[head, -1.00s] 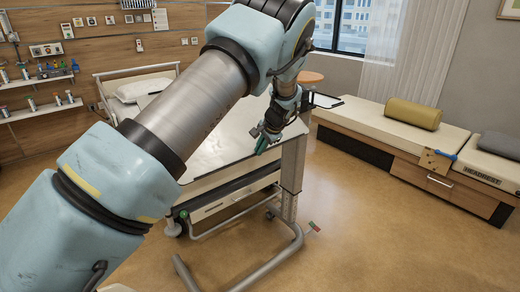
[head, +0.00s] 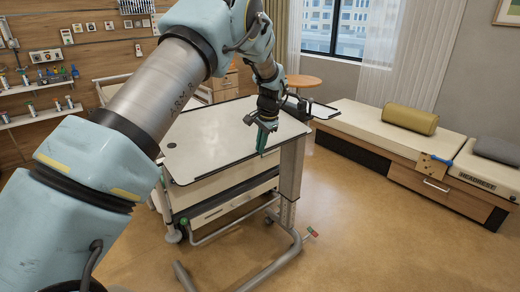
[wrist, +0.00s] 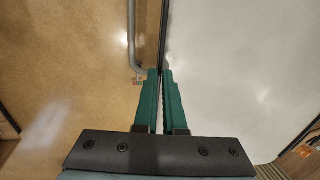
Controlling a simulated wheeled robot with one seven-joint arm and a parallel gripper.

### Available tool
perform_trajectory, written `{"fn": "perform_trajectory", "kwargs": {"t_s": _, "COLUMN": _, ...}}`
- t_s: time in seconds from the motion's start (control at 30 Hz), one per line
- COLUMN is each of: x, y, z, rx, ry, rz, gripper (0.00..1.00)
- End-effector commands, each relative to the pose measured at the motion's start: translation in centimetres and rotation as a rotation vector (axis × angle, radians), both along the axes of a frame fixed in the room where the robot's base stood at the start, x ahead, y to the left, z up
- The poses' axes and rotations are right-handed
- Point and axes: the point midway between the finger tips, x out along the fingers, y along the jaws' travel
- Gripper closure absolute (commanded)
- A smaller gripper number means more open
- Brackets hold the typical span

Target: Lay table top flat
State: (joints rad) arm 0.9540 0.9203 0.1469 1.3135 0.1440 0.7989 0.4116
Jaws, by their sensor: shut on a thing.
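The table top (head: 205,140) is a pale panel with a dark rim, on the overbed table in the middle of the head view. It looks close to level, but I cannot tell its exact tilt. My gripper (head: 262,146) has its green fingers at the right front edge of the top. In the wrist view my gripper (wrist: 160,76) is shut on that dark edge, with the white face of the table top (wrist: 235,70) on the right and floor on the left. My arm hides part of the top's far left side.
A drawer unit (head: 225,206) stands below the top. The table's metal column (head: 291,175) and floor frame (head: 270,256) are at the right and front. A small side shelf (head: 315,109) lies beyond the top. A bench (head: 375,138) is at the right; floor between is open.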

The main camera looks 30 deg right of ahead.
Motion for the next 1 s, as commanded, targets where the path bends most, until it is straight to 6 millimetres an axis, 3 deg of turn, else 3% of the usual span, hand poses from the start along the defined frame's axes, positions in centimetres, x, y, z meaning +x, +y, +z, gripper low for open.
{"fn": "perform_trajectory", "kwargs": {"t_s": 0.1, "x": 0.3, "y": -0.1, "z": 1.8, "rx": -0.006, "ry": -0.006, "rz": -0.001, "gripper": 1.0}}
{"fn": "perform_trajectory", "kwargs": {"t_s": 0.37, "x": 0.9, "y": 0.0, "z": 3.6, "rx": -0.008, "ry": -0.014, "rz": 0.001, "gripper": 1.0}}
{"fn": "perform_trajectory", "kwargs": {"t_s": 0.7, "x": 0.7, "y": 0.0, "z": 3.3, "rx": -0.004, "ry": -0.008, "rz": 0.001, "gripper": 0.62}}
{"fn": "perform_trajectory", "kwargs": {"t_s": 1.0, "x": 0.5, "y": 0.0, "z": 3.4, "rx": -0.004, "ry": -0.007, "rz": 0.0, "gripper": 0.62}}
